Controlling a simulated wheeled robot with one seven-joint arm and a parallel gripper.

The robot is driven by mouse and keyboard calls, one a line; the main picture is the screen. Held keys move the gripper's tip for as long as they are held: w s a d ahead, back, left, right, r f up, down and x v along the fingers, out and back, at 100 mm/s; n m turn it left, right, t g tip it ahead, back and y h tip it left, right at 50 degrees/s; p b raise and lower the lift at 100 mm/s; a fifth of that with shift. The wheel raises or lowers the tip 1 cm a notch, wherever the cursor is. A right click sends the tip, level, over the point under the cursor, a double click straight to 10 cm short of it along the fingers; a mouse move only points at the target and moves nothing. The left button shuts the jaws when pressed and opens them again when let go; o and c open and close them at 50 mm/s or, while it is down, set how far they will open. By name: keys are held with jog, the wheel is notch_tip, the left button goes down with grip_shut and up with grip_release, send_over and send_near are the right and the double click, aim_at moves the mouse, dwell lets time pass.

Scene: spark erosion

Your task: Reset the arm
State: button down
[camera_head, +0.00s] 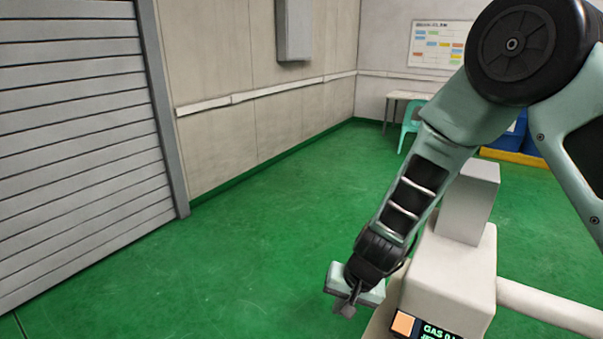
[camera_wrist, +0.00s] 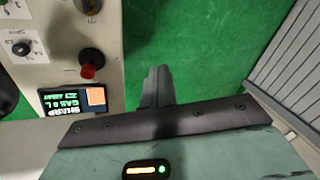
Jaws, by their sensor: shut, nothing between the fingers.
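My arm comes down from the upper right of the head view, bent at a large black joint. My gripper (camera_head: 344,308) hangs at its lower end, left of a beige block and above the green floor. In the wrist view, the fingers of my gripper (camera_wrist: 158,86) are together and empty, pointing out over the floor. No object is held.
A beige panel (camera_wrist: 55,65) with knobs, a red button (camera_wrist: 88,71) and a lit display (camera_wrist: 75,99) is close beside my gripper. A grey roller shutter (camera_head: 80,130) is at left. A teal chair (camera_head: 411,124) stands at the back. The middle floor is clear.

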jog(key=s+a+r+n+g+y+b, duration=0.1)
jog(key=s+r+n+b, duration=0.2)
jog(key=s, duration=0.4)
jog(key=s+a+r+n+g+b, duration=0.1)
jog(key=s+a+r+n+b, duration=0.1)
jog(key=s+r+n+b, duration=0.3)
jog(key=s+d+n+h+b, duration=0.2)
jog(key=s+d, duration=0.6)
jog(key=s, duration=0.4)
jog(key=shift+d+f+h+b, duration=0.2)
jog(key=shift+h+b, duration=0.1)
jog(key=shift+h, duration=0.3)
jog(key=shift+s, duration=0.1)
